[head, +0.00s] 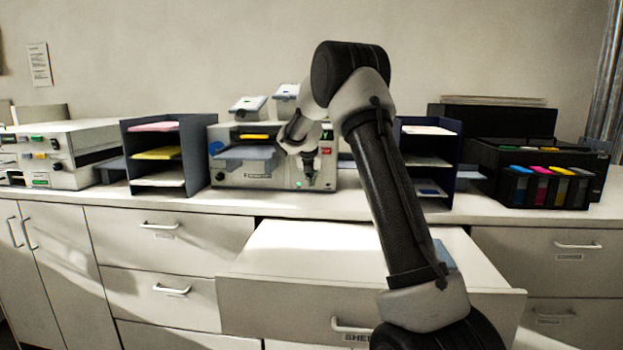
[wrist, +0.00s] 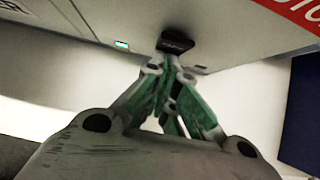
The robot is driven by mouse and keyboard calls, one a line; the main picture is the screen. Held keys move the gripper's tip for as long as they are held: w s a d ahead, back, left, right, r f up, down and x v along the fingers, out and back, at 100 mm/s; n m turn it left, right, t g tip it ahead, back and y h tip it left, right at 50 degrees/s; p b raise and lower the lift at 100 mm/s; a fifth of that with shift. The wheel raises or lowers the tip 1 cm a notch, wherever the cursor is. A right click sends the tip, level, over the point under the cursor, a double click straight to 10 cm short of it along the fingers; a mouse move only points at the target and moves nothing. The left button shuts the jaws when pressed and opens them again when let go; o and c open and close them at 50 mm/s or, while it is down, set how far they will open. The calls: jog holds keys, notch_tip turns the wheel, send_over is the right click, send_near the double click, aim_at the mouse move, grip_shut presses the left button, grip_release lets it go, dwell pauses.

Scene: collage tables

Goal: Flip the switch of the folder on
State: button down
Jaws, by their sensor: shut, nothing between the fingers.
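The folder (head: 231,177) is a light grey machine with a blue-grey tray, standing at the middle of the counter against the wall. A small green light (head: 299,184) glows low on its front. The light (wrist: 121,44) also shows in the wrist view, left of the fingertips. My gripper (head: 311,180) is shut and empty, pointing at the lower right of the folder's front.
A wide drawer (head: 290,292) stands pulled out below the folder. Paper trays (head: 128,163) stand left of the folder, and another tray stack (head: 402,161) stands right. A black printer (head: 500,163) with coloured cartridges is farther right. A grey machine (head: 85,136) is at far left.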

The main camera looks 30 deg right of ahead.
jog(key=shift+r, duration=0.15)
jog(key=shift+r, duration=0.8)
